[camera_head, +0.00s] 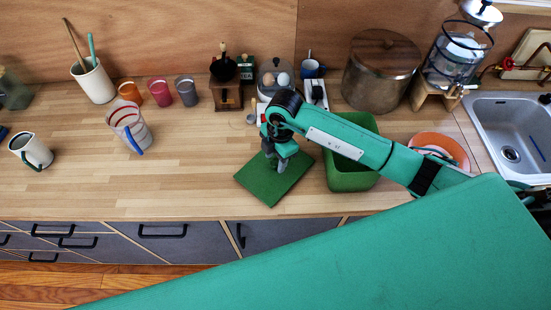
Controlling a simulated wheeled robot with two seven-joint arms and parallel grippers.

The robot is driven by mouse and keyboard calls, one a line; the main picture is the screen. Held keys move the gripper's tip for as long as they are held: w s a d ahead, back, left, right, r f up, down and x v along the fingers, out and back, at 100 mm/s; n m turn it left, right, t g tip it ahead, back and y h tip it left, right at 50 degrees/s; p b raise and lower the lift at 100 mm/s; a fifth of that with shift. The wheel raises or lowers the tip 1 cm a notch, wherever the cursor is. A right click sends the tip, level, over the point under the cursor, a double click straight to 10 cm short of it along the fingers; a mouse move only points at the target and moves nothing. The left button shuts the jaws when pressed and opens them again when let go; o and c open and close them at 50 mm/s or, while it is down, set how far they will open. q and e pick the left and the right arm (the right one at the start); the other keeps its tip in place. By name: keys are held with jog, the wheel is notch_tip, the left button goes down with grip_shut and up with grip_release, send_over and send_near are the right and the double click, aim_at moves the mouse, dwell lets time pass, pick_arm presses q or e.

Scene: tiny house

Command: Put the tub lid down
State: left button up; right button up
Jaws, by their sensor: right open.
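The tub lid (262,188) is a flat green square lying on the wooden counter near its front edge. My right gripper (281,164) points down over the back part of the lid, with its jaws open. Whether the fingertips touch the lid I cannot tell. The green tub (352,181) stands just right of the lid, uncovered, and my right arm crosses over it and hides part of it. My left gripper does not show.
An orange bowl (439,147) stands right of the tub, near the sink (512,130). A coffee grinder (226,92), egg holder (275,80) and large wooden-lidded pot (380,75) stand behind. A striped jug (129,124) is at left. Counter (195,170) left of the lid is clear.

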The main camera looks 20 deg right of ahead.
notch_tip(320, 180, up, 11)
jog(key=d+b, duration=0.1)
jog(key=b, duration=0.2)
jog(key=shift+w+d, duration=0.15)
jog(key=shift+w, duration=0.05)
jog(key=shift+s, duration=0.1)
